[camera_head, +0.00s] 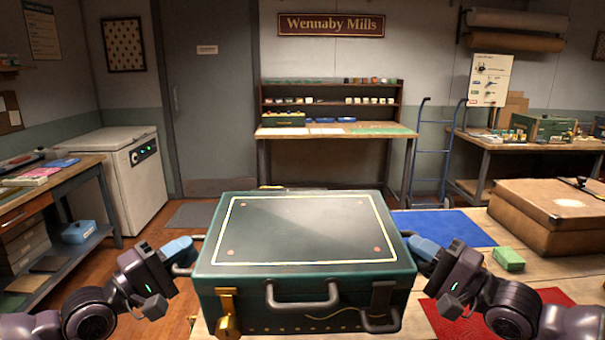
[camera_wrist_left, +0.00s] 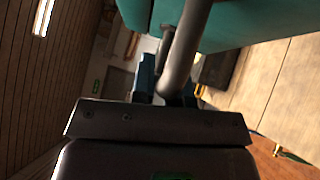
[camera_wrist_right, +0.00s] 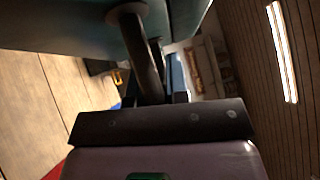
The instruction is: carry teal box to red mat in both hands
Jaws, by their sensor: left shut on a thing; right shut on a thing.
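The teal box (camera_head: 305,293) is a large case with a cream border on its lid, a brass latch and dark handles. It is in the middle of the head view between my two arms. My left gripper (camera_head: 186,252) is shut on its left side handle, which also shows in the left wrist view (camera_wrist_left: 186,50). My right gripper (camera_head: 424,252) is shut on its right side handle, seen in the right wrist view (camera_wrist_right: 140,52). The box looks level; whether its base touches the table is hidden. The red mat (camera_head: 488,322) lies on the table at the right, partly behind my right arm.
A blue mat (camera_head: 445,228) lies on the table (camera_head: 440,270) behind the box's right side. A small green box (camera_head: 508,259) and a large brown case (camera_head: 553,215) stand at the right. A workbench (camera_head: 60,190) is at the left.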

